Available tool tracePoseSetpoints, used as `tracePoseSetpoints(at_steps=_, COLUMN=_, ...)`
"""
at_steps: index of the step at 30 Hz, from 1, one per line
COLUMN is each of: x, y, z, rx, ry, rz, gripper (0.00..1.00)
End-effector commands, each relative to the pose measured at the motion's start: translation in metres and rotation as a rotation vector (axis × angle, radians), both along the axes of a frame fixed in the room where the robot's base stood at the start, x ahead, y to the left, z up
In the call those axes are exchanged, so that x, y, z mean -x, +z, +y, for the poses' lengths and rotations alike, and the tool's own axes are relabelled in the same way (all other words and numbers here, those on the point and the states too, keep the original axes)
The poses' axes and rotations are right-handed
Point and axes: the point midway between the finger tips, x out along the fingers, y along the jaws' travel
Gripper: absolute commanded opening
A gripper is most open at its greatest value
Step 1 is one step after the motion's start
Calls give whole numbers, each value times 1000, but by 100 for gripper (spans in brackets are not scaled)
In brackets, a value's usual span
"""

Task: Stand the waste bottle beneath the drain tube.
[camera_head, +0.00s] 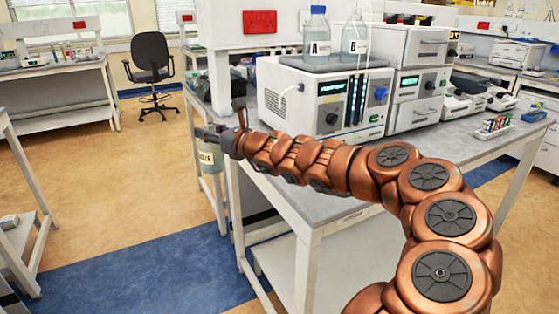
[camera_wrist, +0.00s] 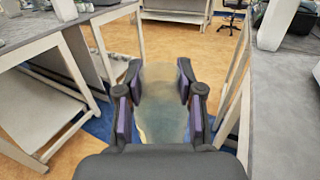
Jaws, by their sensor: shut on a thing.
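The waste bottle (camera_head: 210,158) is a clear bottle with a pale label. It hangs in the air over the floor, left of the bench's end. My gripper (camera_head: 212,134) is shut on it near its top. In the wrist view the bottle (camera_wrist: 160,108) looks hazy and see-through between the two fingers of my gripper (camera_wrist: 160,80).
The grey bench top (camera_head: 375,160) has free room in front of the instruments. Bottles A (camera_head: 319,38) and B (camera_head: 355,40) stand on the instrument. Another bench (camera_wrist: 45,45) stands left in the wrist view.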

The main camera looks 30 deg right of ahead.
Motion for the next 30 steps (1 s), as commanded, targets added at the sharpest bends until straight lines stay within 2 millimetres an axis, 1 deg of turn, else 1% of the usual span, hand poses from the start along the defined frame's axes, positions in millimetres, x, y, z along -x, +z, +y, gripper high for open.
tracePoseSetpoints(at_steps=1, x=-2, y=0, z=-8, rx=-2, ry=-18, rz=0, gripper=0)
tracePoseSetpoints(at_steps=3, x=-3, y=-1, z=-18, rx=-2, ry=-38, rz=1, gripper=0)
tracePoseSetpoints(at_steps=11, x=-5, y=2, z=-43, rx=0, ry=-73, rz=2, gripper=0)
tracePoseSetpoints(at_steps=14, x=-4, y=3, z=-57, rx=3, ry=-75, rz=5, gripper=0)
tracePoseSetpoints(at_steps=19, x=-1, y=3, z=-89, rx=2, ry=-76, rz=7, gripper=0)
tracePoseSetpoints(at_steps=24, x=2, y=-3, z=-122, rx=3, ry=-73, rz=6, gripper=0)
tracePoseSetpoints(at_steps=30, x=5, y=-3, z=-160, rx=5, ry=-75, rz=5, gripper=0)
